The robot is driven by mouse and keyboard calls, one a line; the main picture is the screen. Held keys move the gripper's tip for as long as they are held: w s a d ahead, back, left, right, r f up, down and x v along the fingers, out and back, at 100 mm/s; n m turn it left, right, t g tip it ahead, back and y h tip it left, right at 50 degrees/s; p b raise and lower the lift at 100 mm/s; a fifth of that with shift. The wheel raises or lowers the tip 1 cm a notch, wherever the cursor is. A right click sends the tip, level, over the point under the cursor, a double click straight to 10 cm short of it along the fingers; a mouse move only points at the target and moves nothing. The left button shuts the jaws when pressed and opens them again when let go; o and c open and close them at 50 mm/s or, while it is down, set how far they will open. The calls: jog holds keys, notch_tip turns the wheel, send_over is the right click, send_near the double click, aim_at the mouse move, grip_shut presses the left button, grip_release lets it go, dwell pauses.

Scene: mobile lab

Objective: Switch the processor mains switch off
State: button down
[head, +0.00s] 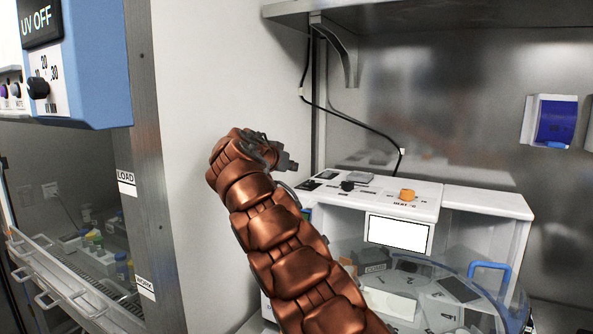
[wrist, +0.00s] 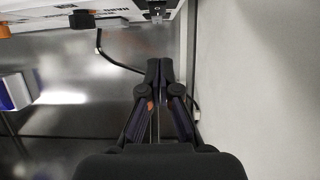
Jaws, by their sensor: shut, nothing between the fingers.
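The processor (head: 487,201) is a white box with controls on its top. I cannot tell which is the mains switch; the labels are too small to read. My gripper (head: 288,162) is shut and empty, above and left of the processor's left end. In the wrist view, the closed fingertips (wrist: 159,68) are apart from the processor, whose edge (wrist: 120,12) runs along the top with a black knob (wrist: 83,18).
A shelf (head: 430,14) with a bracket overhangs the processor. A black cable (head: 350,128) hangs behind it. A clear round cover (head: 440,262) with a blue handle (head: 490,267) lies in front. A white wall (head: 200,80) and a cabinet (head: 90,40) stand left.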

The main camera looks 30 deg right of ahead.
jog(key=shift+s+a+b, duration=0.35)
jog(key=shift+s+a, duration=0.5)
jog(key=shift+a, duration=0.3)
jog(key=s+f+n+g+y+p, duration=0.1)
jog(key=s+f+n+g+y, duration=0.3)
jog(key=s, duration=0.7)
jog(key=s+f+m+g+p, duration=0.1)
jog(key=s+f, duration=0.5)
jog(key=s, duration=0.5)
jog(key=s+a+f+n+g+y, duration=0.1)
jog(key=s+a+f+n+y, duration=0.1)
jog(key=s+a+f, duration=0.4)
jog(key=s+a+f+n+g+y+p, duration=0.1)
jog(key=s+a+f, duration=0.5)
jog(key=s, duration=1)
jog(key=s+a+f+n+g+y, duration=0.2)
jog(key=s+a+f+n+y, duration=0.2)
jog(key=s, duration=0.7)
jog(key=a+f+n, duration=0.1)
jog(key=a+f, duration=0.1)
jog(key=a, duration=0.1)
jog(key=shift+g, duration=0.3)
jog(key=shift+s+d, duration=0.1)
